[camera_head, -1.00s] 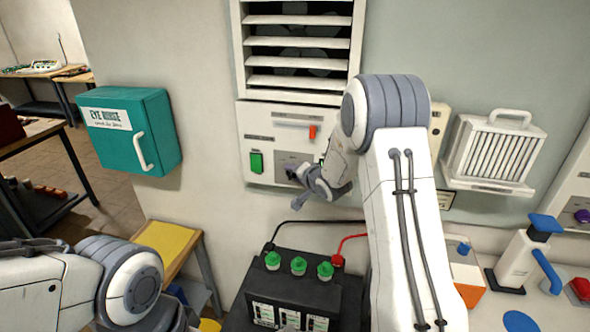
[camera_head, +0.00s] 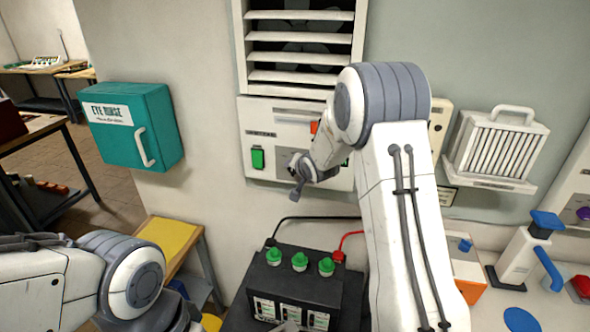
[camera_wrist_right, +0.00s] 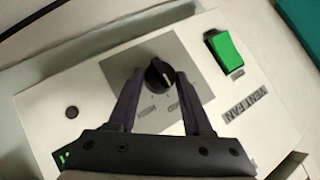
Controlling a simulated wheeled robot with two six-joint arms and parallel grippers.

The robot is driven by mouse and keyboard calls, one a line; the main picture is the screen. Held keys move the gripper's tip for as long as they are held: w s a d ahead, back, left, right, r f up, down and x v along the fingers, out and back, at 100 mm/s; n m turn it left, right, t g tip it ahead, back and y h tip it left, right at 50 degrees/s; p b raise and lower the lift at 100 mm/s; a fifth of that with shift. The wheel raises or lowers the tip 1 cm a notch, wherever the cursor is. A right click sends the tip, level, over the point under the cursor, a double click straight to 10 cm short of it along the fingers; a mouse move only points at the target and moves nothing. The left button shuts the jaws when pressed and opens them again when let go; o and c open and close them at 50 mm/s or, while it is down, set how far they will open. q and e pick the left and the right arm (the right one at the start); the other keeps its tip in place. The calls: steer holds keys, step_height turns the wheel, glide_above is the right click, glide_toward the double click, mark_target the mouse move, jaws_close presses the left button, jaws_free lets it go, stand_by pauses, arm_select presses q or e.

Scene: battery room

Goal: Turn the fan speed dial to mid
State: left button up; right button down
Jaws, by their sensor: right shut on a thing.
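The fan speed dial (camera_wrist_right: 160,74) is a round black knob with a pale pointer mark, on a grey plate (camera_wrist_right: 130,68) of the white vent fan panel (camera_wrist_right: 75,95). Small labels lie beside it, too blurred to read surely. My right gripper (camera_wrist_right: 156,80) is shut on the dial, a dark finger on each side. In the head view my right gripper (camera_head: 297,178) is at the lower middle of the panel (camera_head: 257,115) and hides the dial.
A green switch (camera_head: 257,158) is left of the dial; it also shows in the wrist view (camera_wrist_right: 225,52). A louvred vent (camera_head: 300,75) is above. A black battery (camera_head: 292,289) with green caps stands below. A teal eye rinse box (camera_head: 130,130) hangs to the left.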

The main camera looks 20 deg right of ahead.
steer(key=shift+c, duration=1.6)
jaws_free()
steer(key=b+v, duration=0.1)
steer(key=v, duration=0.9)
steer(key=shift+s+r, duration=0.15)
